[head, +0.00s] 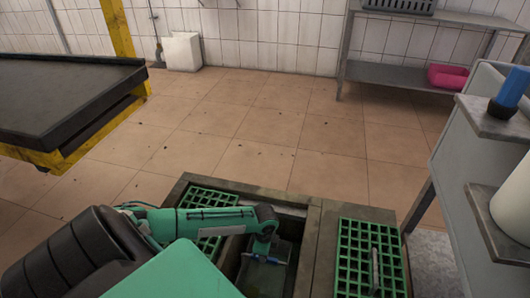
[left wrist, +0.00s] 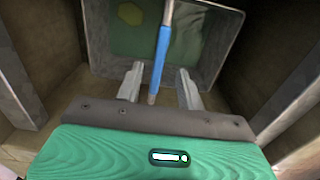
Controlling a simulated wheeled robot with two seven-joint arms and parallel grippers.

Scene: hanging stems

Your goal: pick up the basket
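A grey, open-topped basket (left wrist: 215,45) with a greenish bottom sits down inside a floor pit, and a thin bar handle with a blue sleeve (left wrist: 160,62) runs over its middle. The basket also shows in the head view (head: 262,276), partly hidden by my arm. My left gripper (left wrist: 159,84) is open, with its two fingers on either side of the blue sleeve and a gap visible on both sides. In the head view my left gripper (head: 266,247) reaches down into the pit. My right gripper is not in view.
Green grates (head: 368,258) lie on both sides of the pit, within a stone-like frame. A dark table with yellow legs (head: 60,95) stands left. A metal shelf (head: 415,75) holds a pink tub (head: 448,77) and a grey crate (head: 400,5). The tiled floor ahead is clear.

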